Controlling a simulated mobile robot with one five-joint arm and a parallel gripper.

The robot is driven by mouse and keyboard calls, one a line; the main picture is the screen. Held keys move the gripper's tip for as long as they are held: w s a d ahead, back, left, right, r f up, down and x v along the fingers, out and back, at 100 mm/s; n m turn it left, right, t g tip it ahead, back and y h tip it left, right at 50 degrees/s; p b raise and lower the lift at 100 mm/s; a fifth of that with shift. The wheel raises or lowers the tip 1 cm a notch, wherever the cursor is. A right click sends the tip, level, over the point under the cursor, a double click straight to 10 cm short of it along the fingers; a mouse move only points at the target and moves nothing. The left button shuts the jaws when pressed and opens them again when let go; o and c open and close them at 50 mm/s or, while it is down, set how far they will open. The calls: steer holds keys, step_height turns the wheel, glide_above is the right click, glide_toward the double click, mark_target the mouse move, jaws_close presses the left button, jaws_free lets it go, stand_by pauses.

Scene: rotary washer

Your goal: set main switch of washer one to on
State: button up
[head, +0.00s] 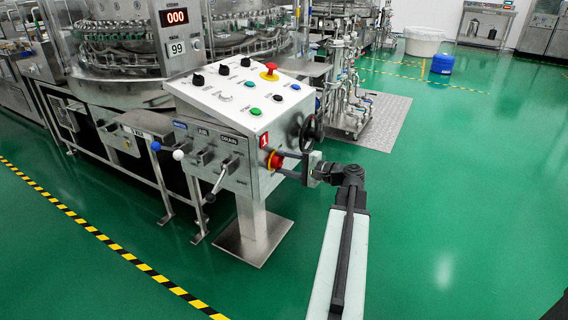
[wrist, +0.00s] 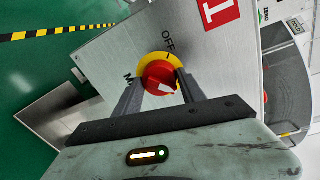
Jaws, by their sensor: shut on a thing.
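The main switch is a red rotary knob on a yellow ring (wrist: 159,58), on the side face of the washer's control box under a red label with a 1. In the head view the main switch (head: 274,161) sits at the box's lower right. My gripper (wrist: 160,82) reaches it from the right in the head view, with one finger on each side of the red knob, shut on it. "OFF" is readable beside the ring in the wrist view; another label starting with M is partly hidden by a finger. A white mark shows on the knob's face.
The control box (head: 232,98) carries several black knobs, buttons and a red emergency stop (head: 269,72). A black handwheel (head: 311,131) is close above my gripper. Levers (head: 219,181) stick out at the front. Green floor is clear to the right.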

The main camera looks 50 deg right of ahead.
steer(key=o, duration=1.4)
steer(key=shift+c, duration=0.2)
steer(key=v, duration=0.7)
steer(key=shift+s+d+p, duration=0.15)
steer(key=shift+s+p, duration=0.25)
